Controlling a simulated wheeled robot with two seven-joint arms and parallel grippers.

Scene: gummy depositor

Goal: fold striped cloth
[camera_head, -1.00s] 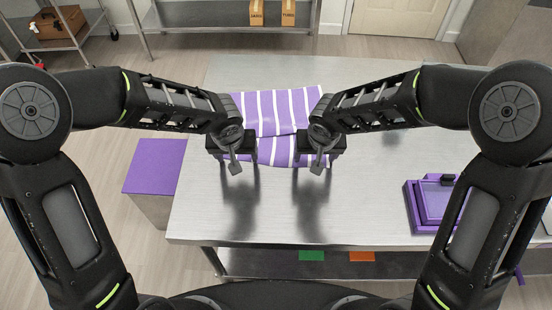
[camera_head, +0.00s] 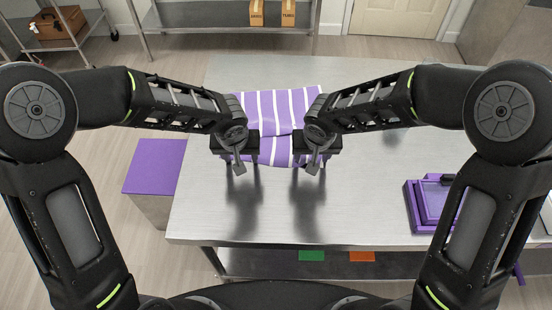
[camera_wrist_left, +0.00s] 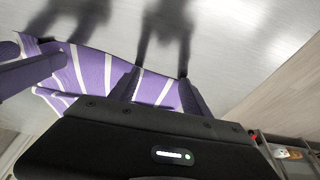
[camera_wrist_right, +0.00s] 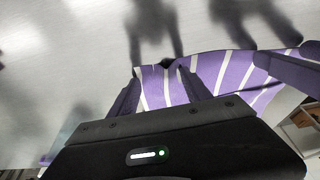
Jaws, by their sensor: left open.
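The purple cloth with white stripes (camera_head: 285,106) lies on the steel table, with a crease or layer edge running across it and its near part between my grippers. My left gripper (camera_head: 238,160) is open above the near left part. My right gripper (camera_head: 311,160) is open above the near right part. Cloth shows beyond and between the spread fingers in the left wrist view (camera_wrist_left: 95,72) and the right wrist view (camera_wrist_right: 165,88). The grippers hide parts of the cloth's near corners. No cloth is clearly pinched.
The steel table (camera_head: 400,160) is clear in front of and right of the cloth. Purple trays (camera_head: 412,208) stand at the right edge. A purple-topped box (camera_head: 155,165) is beside the table's left edge. Green (camera_head: 311,255) and orange (camera_head: 361,256) pieces show on the lower shelf.

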